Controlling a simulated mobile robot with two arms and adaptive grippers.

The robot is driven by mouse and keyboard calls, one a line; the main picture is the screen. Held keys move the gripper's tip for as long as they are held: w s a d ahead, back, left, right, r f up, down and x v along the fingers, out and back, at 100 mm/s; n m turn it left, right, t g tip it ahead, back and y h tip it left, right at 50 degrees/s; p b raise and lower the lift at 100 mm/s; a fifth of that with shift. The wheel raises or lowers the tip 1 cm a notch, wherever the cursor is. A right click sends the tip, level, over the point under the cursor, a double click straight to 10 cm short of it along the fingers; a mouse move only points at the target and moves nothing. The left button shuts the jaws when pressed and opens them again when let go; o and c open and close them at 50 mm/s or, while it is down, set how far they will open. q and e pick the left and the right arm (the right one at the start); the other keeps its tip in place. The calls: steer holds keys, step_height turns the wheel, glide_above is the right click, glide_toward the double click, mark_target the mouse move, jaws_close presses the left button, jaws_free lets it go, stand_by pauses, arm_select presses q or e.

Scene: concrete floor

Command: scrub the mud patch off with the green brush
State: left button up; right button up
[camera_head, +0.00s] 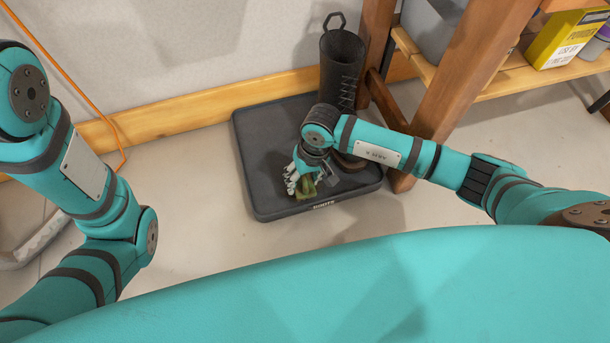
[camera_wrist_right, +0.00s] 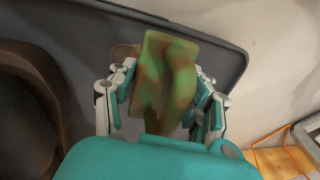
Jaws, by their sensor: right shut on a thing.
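My right gripper (camera_head: 298,179) is low over the front part of the dark grey boot tray (camera_head: 265,135). It is shut on the green brush (camera_head: 307,189). In the right wrist view the brush (camera_wrist_right: 165,75) sits between the fingers and has brown smears on it. A small brown patch (camera_wrist_right: 124,52), which looks like the mud patch, shows on the tray beside the brush; the brush and gripper hide the rest. I cannot tell whether the brush touches the tray. My left arm is at the left, with its gripper out of view.
A tall black boot (camera_head: 341,65) stands at the back of the tray, close to my right forearm. A wooden shelf (camera_head: 480,75) with a yellow box (camera_head: 562,38) is at the right. An orange cable (camera_head: 75,85) runs by the wall.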

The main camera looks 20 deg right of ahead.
mark_target(298, 191)
steer(key=shift+s+r, duration=0.1)
steer(key=shift+s, duration=0.3)
steer(key=s, duration=0.2)
steer(key=s+p, duration=0.1)
steer(key=shift+f, duration=0.25)
jaws_close()
steer(key=shift+s+a, duration=0.2)
steer(key=shift+a, duration=0.75)
steer(key=shift+w+b, duration=0.65)
steer(key=shift+w, duration=0.25)
steer(key=shift+w+r+b, duration=0.1)
steer(key=shift+w+b, duration=0.4)
steer(key=shift+w, duration=0.6)
steer(key=shift+w+r, duration=0.15)
steer(key=shift+w, duration=0.1)
steer(key=shift+r+p, duration=2.15)
steer(key=shift+r, duration=0.85)
